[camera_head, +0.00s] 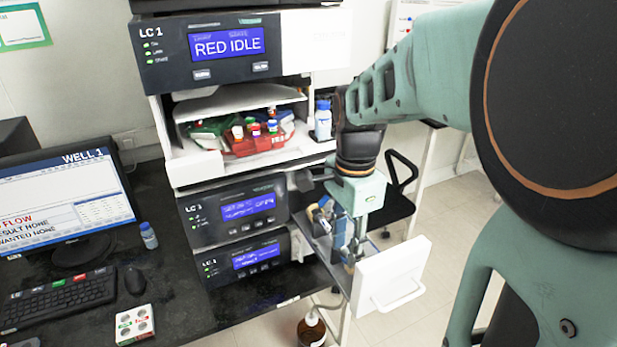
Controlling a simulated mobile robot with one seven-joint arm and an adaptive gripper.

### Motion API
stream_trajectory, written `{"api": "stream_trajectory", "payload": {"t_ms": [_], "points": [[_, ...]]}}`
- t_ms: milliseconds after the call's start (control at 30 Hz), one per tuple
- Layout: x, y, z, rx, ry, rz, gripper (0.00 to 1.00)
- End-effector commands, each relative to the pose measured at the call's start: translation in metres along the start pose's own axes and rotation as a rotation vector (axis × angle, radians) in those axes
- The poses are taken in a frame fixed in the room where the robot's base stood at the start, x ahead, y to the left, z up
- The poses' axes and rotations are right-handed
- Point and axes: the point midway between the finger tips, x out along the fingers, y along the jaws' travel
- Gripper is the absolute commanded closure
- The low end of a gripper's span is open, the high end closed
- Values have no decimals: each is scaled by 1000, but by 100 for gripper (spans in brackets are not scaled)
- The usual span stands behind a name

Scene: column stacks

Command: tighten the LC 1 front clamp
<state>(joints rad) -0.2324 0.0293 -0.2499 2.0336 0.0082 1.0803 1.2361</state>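The LC 1 stack stands in the middle, with its top module (165,65) reading "RED IDLE". A drawer with a white front panel and handle (393,277) is pulled out at the lower right of the stack. Small blue, tan and dark metal parts (324,216) show inside it. I cannot tell which of them is the front clamp. My gripper (350,250) reaches down from above into the open drawer, among these parts. Its fingertips are small and partly hidden, so I cannot tell if it is open or shut, or touching anything.
A red tray (258,141) with several vials and a blue-capped bottle (323,120) sit in the open bay. A monitor (62,205), keyboard (58,300), mouse (134,280) and small bottle (148,236) are on the black bench. A brown bottle (311,329) is below the drawer.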

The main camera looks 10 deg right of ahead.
Motion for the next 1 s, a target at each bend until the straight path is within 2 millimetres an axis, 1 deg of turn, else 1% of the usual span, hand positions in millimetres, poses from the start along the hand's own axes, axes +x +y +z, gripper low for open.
{"api": "stream_trajectory", "payload": {"t_ms": [33,200,333,567,833,867,1000], "points": [[9,1,0,0,-1,3,68],[26,0,0,0,-1,2,68],[30,0,0,-1,0,0,68],[30,0,0,-1,0,-1,68],[30,0,0,-1,0,-1,98],[30,0,0,-1,0,-1,100],[30,0,0,-1,0,-1,100]]}}
